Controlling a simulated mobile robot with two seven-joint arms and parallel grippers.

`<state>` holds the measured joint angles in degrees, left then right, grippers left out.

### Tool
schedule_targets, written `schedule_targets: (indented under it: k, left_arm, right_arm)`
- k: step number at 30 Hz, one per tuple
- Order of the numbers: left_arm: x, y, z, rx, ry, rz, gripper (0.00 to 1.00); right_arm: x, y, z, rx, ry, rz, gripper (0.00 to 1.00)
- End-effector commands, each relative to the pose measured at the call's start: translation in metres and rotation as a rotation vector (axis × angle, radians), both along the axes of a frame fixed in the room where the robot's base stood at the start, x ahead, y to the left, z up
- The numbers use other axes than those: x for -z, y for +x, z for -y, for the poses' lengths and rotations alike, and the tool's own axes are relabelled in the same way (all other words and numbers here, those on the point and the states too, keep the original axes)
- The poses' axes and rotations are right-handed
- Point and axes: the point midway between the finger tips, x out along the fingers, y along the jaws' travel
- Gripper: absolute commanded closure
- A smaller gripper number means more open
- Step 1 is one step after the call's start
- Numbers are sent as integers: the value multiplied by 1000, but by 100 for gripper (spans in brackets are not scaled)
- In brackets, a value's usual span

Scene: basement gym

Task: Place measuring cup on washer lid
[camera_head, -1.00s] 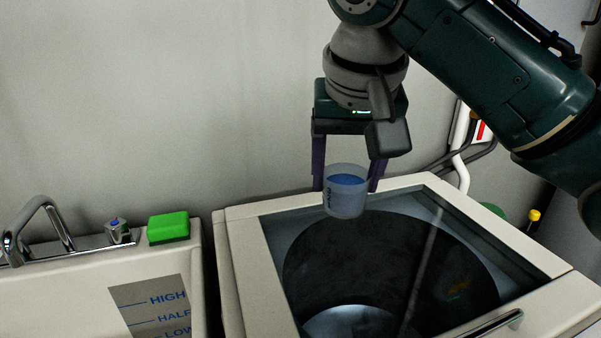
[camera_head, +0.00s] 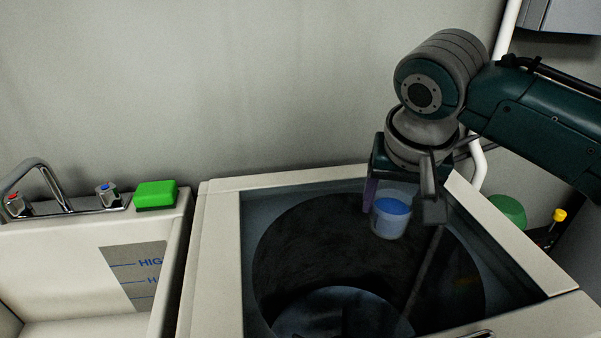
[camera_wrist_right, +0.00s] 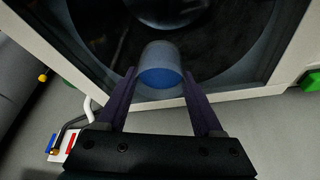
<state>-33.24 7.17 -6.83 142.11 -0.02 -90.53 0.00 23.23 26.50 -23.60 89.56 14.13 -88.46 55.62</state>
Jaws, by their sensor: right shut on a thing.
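The measuring cup (camera_head: 391,217) is a small translucent cup with blue inside. My right gripper (camera_head: 390,205) is shut on it, and the cup looks upright. In the right wrist view the cup (camera_wrist_right: 160,66) sits between the two purple fingers of the right gripper (camera_wrist_right: 160,80). The washer lid (camera_head: 220,240) has a pale frame around a dark glass window, through which a round drum shows. The cup appears over the far part of the glass; I cannot tell whether it touches it. My left gripper is not in view.
A sink (camera_head: 60,255) with a chrome tap (camera_head: 62,188) and a green sponge (camera_head: 155,194) on its rim is at the left. A grey wall stands behind the washer. A white pipe (camera_head: 480,165) and a green round object (camera_head: 508,209) are at the right. The glass around the cup looks clear.

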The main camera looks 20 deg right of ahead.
Motion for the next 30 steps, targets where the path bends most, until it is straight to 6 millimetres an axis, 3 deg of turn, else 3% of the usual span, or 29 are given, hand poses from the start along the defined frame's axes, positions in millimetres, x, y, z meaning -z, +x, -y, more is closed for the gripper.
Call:
schedule_targets:
  k: [3,8,13,27,28,30]
  left_arm:
    - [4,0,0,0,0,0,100]
    - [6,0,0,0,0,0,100]
    - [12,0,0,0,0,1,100]
    - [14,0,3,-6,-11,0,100]
    - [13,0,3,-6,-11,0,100]
    - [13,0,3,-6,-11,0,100]
  right_arm:
    - [21,-1,0,0,1,-3,93]
    - [34,-1,0,0,1,-1,93]
    - [60,-1,0,1,-1,-2,93]
    - [70,0,-1,0,1,1,93]
    - [69,0,0,0,1,1,30]
    - [69,0,0,0,1,1,22]
